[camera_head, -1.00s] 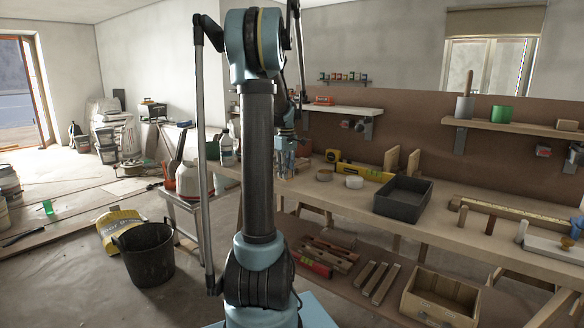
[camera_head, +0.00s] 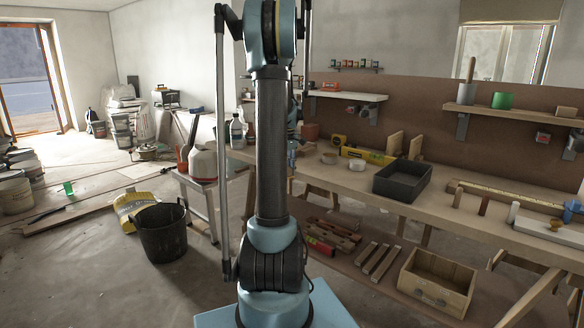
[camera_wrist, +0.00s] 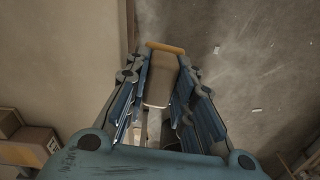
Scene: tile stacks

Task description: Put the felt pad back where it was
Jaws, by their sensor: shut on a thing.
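My gripper (camera_wrist: 160,95) is shut on a grey-brown, block-like thing that looks like the felt pad (camera_wrist: 160,82). It lies lengthwise between the blue fingers in the wrist view, with a tan or orange edge at its far end. Bare floor lies far below to its right. In the head view my gripper (camera_head: 292,155) is partly hidden behind my arm, by the left end of the workbench (camera_head: 365,187). The pad cannot be made out there.
A wooden box (camera_head: 437,280) is on the lower shelf. A black bucket (camera_head: 162,233) stands on the floor at left. The floor in front is clear.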

